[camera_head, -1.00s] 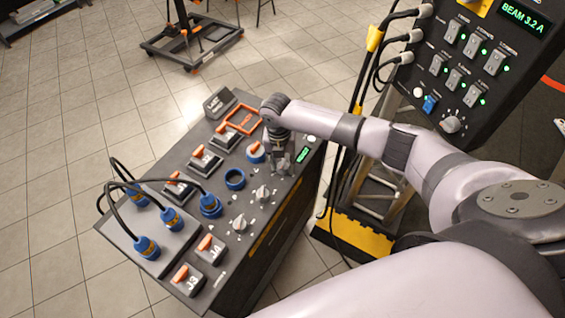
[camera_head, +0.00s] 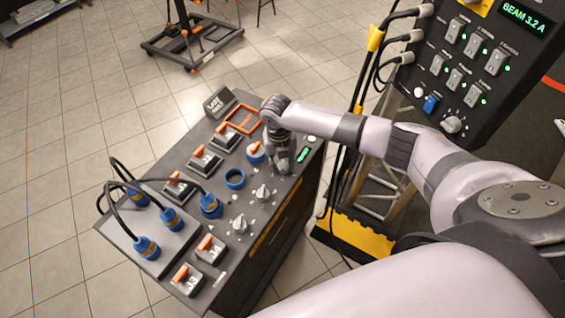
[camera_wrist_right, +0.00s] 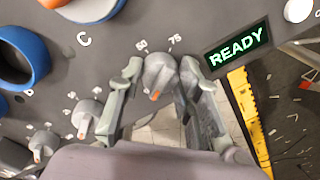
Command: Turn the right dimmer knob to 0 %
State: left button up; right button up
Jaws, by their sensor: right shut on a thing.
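The right dimmer knob (camera_wrist_right: 160,74) is grey with an orange pointer mark on its near side in the right wrist view. The marks 50 and 75 show on the panel just above it. My right gripper (camera_wrist_right: 164,92) has a finger on either side of this knob and is shut on it. In the head view my right gripper (camera_head: 283,170) reaches down onto the right end of the console (camera_head: 207,239) and hides most of the knob. My left gripper is not in view.
Two other grey knobs (camera_head: 263,193) (camera_head: 238,223) stand in the same row. A blue socket ring (camera_head: 235,179) and switches with orange levers are behind. A green READY display (camera_head: 303,154) is right beside the gripper. Black cables (camera_head: 347,150) hang near my forearm.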

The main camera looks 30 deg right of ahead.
aim_at(280, 166)
jog(key=o, duration=1.1)
jog(key=shift+o, duration=0.2)
notch_tip(280, 166, up, 12)
jog(key=shift+w+a, duration=0.15)
jog(key=shift+a, duration=0.2)
